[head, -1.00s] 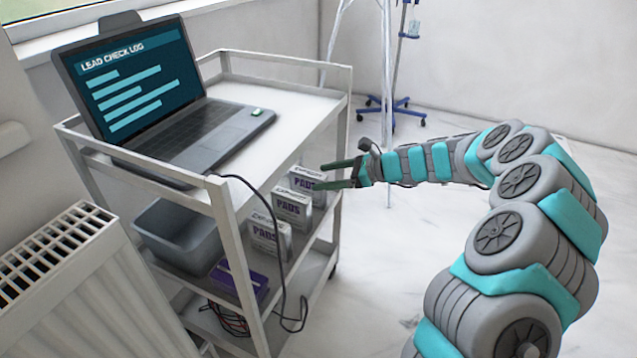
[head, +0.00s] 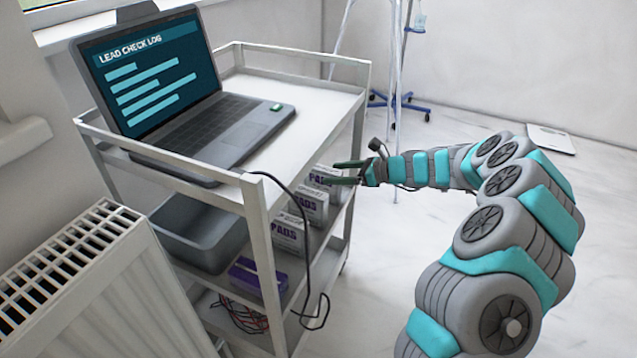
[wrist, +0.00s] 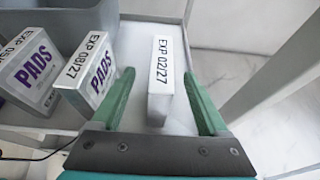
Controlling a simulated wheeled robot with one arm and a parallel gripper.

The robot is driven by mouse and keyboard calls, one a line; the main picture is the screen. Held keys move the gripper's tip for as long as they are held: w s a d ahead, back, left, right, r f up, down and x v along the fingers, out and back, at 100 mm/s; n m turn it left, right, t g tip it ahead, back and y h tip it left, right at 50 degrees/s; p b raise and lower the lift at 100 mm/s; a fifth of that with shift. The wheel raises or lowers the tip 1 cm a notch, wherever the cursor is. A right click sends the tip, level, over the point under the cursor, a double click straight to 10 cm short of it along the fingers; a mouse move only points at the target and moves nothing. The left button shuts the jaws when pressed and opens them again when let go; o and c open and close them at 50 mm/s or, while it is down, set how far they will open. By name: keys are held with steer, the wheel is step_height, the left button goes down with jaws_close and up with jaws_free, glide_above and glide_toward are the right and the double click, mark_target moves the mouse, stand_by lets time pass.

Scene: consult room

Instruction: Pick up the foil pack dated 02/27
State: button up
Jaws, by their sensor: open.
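The foil pack marked EXP 02/27 (wrist: 160,85) stands on the cart's middle shelf in the wrist view, its dated edge facing my camera. My gripper (wrist: 158,73) is open, with one green finger on each side of this pack; gaps show between pack and fingers. In the head view my gripper (head: 324,173) is at the far end of the row of packs, partly covering the farthest pack. A pack marked EXP 08/27 (wrist: 88,72) stands just left of the left finger. Another pack (wrist: 30,72), its date partly cut off, is farther left.
The metal cart (head: 262,235) has a corner post and rails around the shelf. A laptop (head: 205,125) sits on top; its dark cable hangs by the packs. A grey bin (head: 195,235) and purple box (head: 257,275) are on the shelf.

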mark_target(323, 176)
steer(key=x, duration=0.3)
steer(key=shift+a+f, duration=0.2)
steer(key=shift+f, duration=0.25)
steer(key=shift+w+a+f, duration=0.3)
steer(key=shift+w+a, duration=0.05)
steer(key=shift+a, duration=0.2)
jaws_close()
